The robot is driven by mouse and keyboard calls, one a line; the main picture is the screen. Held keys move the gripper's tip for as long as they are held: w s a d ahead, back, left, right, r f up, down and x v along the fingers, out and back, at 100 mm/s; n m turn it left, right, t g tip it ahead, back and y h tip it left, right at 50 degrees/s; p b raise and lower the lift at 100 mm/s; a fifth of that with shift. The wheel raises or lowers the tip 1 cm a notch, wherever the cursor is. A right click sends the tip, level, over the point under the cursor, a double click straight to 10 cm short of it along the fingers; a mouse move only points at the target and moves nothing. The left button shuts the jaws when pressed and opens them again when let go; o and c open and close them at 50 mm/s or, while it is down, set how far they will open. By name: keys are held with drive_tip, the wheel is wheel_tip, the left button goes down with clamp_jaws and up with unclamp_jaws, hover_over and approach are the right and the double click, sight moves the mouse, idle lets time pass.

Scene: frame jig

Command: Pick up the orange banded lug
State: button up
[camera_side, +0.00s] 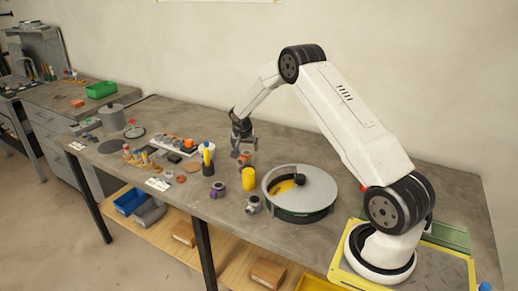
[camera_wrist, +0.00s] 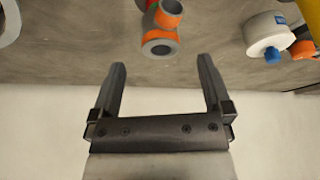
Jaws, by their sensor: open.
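The orange banded lug (camera_wrist: 162,28) is a grey, pipe-like piece with orange bands and an open round end facing the wrist camera. It lies on the grey bench top at the top middle of the wrist view. My gripper (camera_wrist: 161,65) is open and empty, and the lug appears just beyond the gap between its fingertips, apart from them. In the side view my gripper (camera_side: 241,153) hangs pointing down over the bench, with a bit of orange beside its fingers. The lug is too small and partly covered there to make out fully.
A yellow cylinder (camera_side: 249,179) stands close in front of my gripper. A round white and dark green container (camera_side: 318,200) is to its right. A purple lug (camera_side: 218,189) and a grey lug (camera_side: 253,204) are nearer the front edge. A white round piece (camera_wrist: 265,34) is right in the wrist view.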

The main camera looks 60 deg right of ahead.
sight(246, 153)
drive_tip(key=shift+x, duration=2.55)
drive_tip(key=shift+d, duration=0.1)
clamp_jaws()
drive_tip(key=shift+r, duration=0.1)
drive_tip(key=shift+r, duration=0.9)
drive_tip(key=s+a+r, duration=0.6)
drive_tip(key=s+r, duration=0.5)
drive_tip(key=s, duration=0.1)
drive_tip(key=shift+a, duration=0.35)
